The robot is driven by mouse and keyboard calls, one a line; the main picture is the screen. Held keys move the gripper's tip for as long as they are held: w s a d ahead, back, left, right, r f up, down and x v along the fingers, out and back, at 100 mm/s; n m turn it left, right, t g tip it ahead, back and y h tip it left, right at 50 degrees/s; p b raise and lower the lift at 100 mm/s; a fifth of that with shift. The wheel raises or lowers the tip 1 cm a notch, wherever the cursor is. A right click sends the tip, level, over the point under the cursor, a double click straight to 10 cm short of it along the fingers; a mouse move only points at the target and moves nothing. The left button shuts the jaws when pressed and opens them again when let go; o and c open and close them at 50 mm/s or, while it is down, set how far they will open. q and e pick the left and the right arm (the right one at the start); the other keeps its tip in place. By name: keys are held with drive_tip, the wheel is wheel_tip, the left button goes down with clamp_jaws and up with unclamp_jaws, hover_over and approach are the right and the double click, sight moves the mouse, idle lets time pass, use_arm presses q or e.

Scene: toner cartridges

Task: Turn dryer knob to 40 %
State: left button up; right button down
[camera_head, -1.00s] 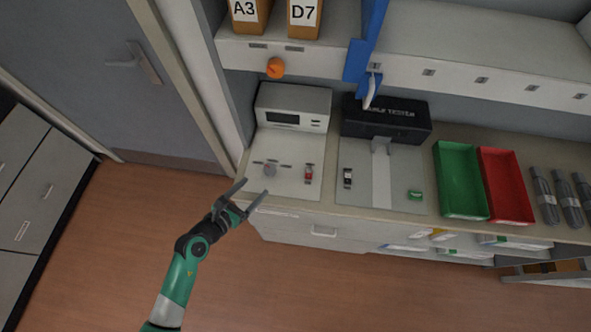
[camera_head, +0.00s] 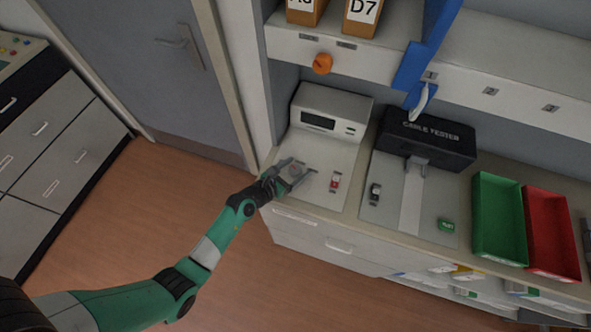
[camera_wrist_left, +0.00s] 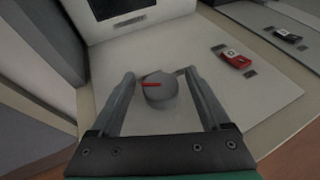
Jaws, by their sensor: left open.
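The dryer is a white unit (camera_head: 333,113) with a dark display and a flat light panel in front of it. Its round grey knob (camera_wrist_left: 160,92) sits on that panel, with a red pointer line toward the left in the left wrist view. The knob also shows in the head view (camera_head: 296,170), partly crowded by my gripper. My left gripper (camera_head: 291,172) is open, and in the wrist view its two fingers (camera_wrist_left: 160,85) stand on either side of the knob. Gaps show between fingers and knob. My right gripper is not in view.
A red and white switch (camera_head: 335,181) is on the panel right of the knob. A black cable tester (camera_head: 428,138), a green tray (camera_head: 499,215) and a red tray (camera_head: 552,232) stand further right. An orange knob (camera_head: 322,64) sticks out from the shelf above.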

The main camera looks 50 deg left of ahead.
use_arm(q)
clamp_jaws()
idle(0.3)
